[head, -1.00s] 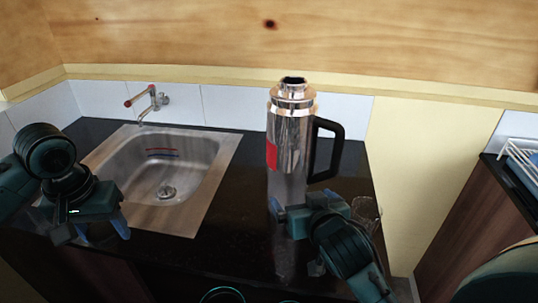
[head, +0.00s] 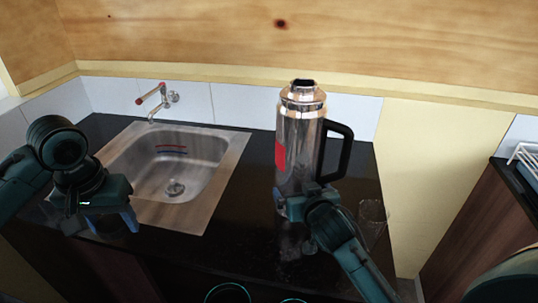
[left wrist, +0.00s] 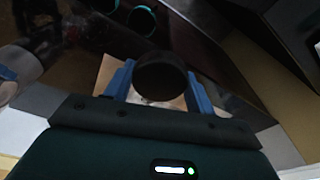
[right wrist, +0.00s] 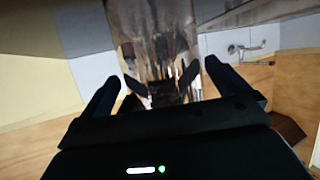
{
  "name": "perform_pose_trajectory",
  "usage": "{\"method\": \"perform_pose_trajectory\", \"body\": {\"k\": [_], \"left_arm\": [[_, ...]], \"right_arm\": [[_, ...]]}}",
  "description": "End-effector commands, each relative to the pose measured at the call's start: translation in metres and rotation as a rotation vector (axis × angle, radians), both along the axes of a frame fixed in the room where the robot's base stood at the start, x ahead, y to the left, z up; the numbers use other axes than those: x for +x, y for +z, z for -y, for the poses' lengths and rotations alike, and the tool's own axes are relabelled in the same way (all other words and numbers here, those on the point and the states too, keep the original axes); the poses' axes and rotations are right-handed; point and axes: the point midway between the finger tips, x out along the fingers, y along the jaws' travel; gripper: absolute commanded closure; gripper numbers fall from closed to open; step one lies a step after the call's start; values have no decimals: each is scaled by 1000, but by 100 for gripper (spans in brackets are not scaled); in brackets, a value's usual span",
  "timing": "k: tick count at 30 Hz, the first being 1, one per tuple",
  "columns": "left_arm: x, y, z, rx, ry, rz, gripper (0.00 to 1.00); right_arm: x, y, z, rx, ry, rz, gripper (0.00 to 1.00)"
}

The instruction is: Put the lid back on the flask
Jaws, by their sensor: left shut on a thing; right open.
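The flask (head: 298,140) is a tall, shiny metal vessel with a red patch and a black handle (head: 338,155). It stands upright on the dark counter, its neck without a lid. My left gripper (head: 112,222) is at the counter's front left, in front of the sink. In the left wrist view it is shut on a dark round lid (left wrist: 160,76), held between its blue fingers. My right gripper (head: 300,205) is open in front of the flask's lower body. In the right wrist view, the flask (right wrist: 155,40) shows between the spread fingers; contact cannot be told.
A steel sink (head: 222,180) with a tap (head: 160,100) lies left of the flask. A clear glass (head: 372,215) stands right of my right gripper, near its forearm. A tiled wall runs behind the counter. A white rack (head: 528,158) is at the far right.

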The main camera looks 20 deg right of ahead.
Motion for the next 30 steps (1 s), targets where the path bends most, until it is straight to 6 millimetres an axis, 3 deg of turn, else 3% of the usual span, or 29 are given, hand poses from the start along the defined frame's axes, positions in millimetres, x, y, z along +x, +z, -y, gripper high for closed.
{"method": "perform_pose_trajectory", "body": {"k": [12, 30], "left_arm": [[0, 0, 0, 0, 0, 0, 67], [0, 0, 0, 0, 0, 0, 67]], "right_arm": [[3, -1, 0, 0, 0, -1, 2], [3, -1, 0, 0, 0, -1, 51]]}}
